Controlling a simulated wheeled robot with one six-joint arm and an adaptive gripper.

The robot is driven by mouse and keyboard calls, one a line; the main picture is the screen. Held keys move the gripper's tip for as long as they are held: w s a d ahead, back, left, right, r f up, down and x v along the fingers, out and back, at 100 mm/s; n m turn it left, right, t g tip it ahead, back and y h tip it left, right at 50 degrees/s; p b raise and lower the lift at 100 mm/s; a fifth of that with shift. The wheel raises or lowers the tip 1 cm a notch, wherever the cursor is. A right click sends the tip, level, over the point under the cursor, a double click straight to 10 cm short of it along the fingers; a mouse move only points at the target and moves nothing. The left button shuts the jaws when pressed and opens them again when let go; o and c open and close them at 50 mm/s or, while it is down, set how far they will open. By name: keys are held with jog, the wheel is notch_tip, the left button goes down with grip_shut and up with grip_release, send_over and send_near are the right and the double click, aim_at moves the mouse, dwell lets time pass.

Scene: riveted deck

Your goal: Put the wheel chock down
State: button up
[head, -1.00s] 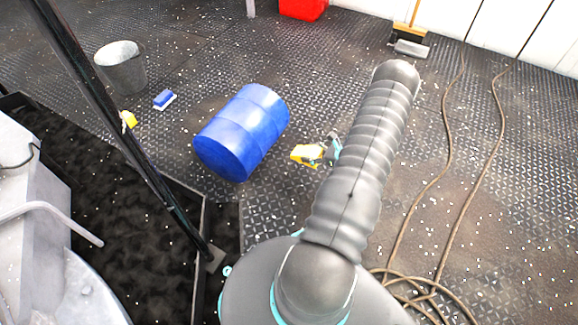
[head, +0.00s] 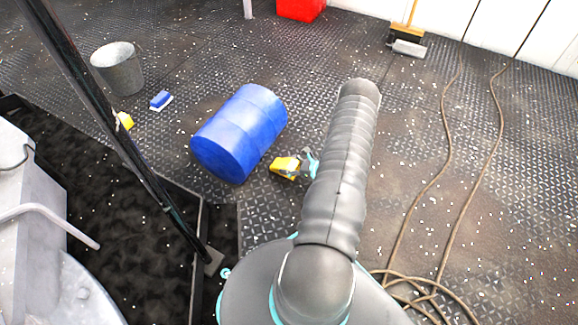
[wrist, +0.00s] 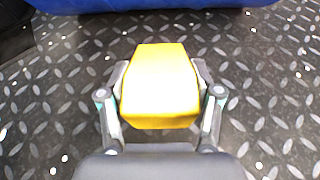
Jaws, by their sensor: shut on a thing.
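The yellow wheel chock (wrist: 160,88) is between the two fingers of my gripper (wrist: 160,95) in the wrist view, with a finger against each side. In the head view the chock (head: 284,167) shows just right of the blue barrel, with my gripper (head: 303,163) at its right end and partly hidden by my arm. I cannot tell whether the chock touches the deck or is a little above it. Another yellow block, perhaps a second chock (head: 124,121), lies at the left beyond the black post.
A blue barrel (head: 240,133) lies on its side close to the chock. A grey bucket (head: 118,70) and a blue brush (head: 161,100) are at the back left. A broom (head: 407,40) and a red box (head: 301,9) are at the back. Brown hoses (head: 440,180) lie right.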

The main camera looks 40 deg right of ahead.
jog(key=shift+f, duration=0.1)
jog(key=o, duration=1.3)
